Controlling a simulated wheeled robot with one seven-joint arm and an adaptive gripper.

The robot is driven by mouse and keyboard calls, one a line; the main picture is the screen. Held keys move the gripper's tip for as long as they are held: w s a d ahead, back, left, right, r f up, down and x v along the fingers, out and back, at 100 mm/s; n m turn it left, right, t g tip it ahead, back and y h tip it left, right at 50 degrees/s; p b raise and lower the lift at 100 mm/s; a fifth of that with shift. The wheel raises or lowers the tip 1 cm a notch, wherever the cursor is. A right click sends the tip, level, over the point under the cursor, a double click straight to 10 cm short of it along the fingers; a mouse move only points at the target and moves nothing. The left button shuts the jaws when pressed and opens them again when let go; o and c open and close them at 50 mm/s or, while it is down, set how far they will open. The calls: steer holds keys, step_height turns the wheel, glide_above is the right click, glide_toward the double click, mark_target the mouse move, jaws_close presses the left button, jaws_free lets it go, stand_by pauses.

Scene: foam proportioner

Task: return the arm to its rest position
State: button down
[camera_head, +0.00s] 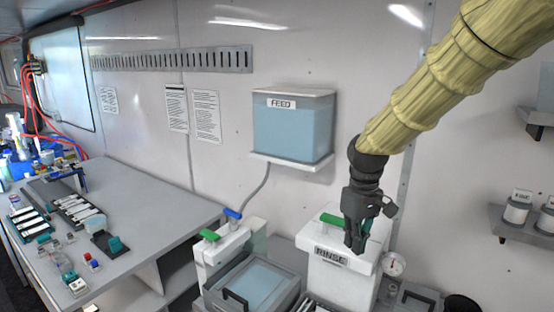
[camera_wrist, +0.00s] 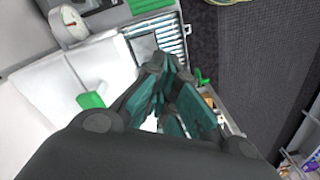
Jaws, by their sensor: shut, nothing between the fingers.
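My arm, in a yellow sleeve, reaches down from the upper right of the head view. My gripper (camera_head: 356,246) is dark with teal finger pads and points down, in front of the white RINSE box (camera_head: 345,276). Its fingers are together with nothing between them. It hides part of the box's top and front; whether it touches the box I cannot tell. A green handle (camera_head: 334,220) is on the box's top, left of the gripper. In the wrist view my gripper (camera_wrist: 190,125) fills the lower middle, with a green handle (camera_wrist: 90,100) to its left.
A round gauge (camera_head: 393,264) is on the right of the RINSE box. The FEED tank (camera_head: 293,128) sits on a wall shelf behind. A grey lidded bin (camera_head: 252,284) stands left of the RINSE box. A bench (camera_head: 160,190) with small parts is farther left. Jars stand on a right shelf (camera_head: 520,232).

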steer(key=s+f+m, duration=0.1)
steer(key=s+f, duration=0.3)
steer(key=f, duration=0.7)
steer(key=s+f+m, duration=0.1)
steer(key=s+f, duration=0.3)
steer(key=f, duration=0.7)
steer(key=s+f+m, duration=0.1)
steer(key=s+f, duration=0.3)
steer(key=f, duration=0.7)
steer(key=s+d+f+m, duration=0.1)
steer(key=s+f, duration=0.4)
steer(key=s, duration=0.3)
steer(key=s+d+f+m, duration=0.1)
steer(key=s+d+f, duration=0.1)
steer(key=s+f, duration=0.5)
steer(key=s+d+f, duration=0.1)
steer(key=s+f, duration=0.3)
steer(key=s, duration=0.6)
step_height(320, 180, down, 15)
steer(key=b, duration=1.5)
steer(key=shift+s+r, duration=0.1)
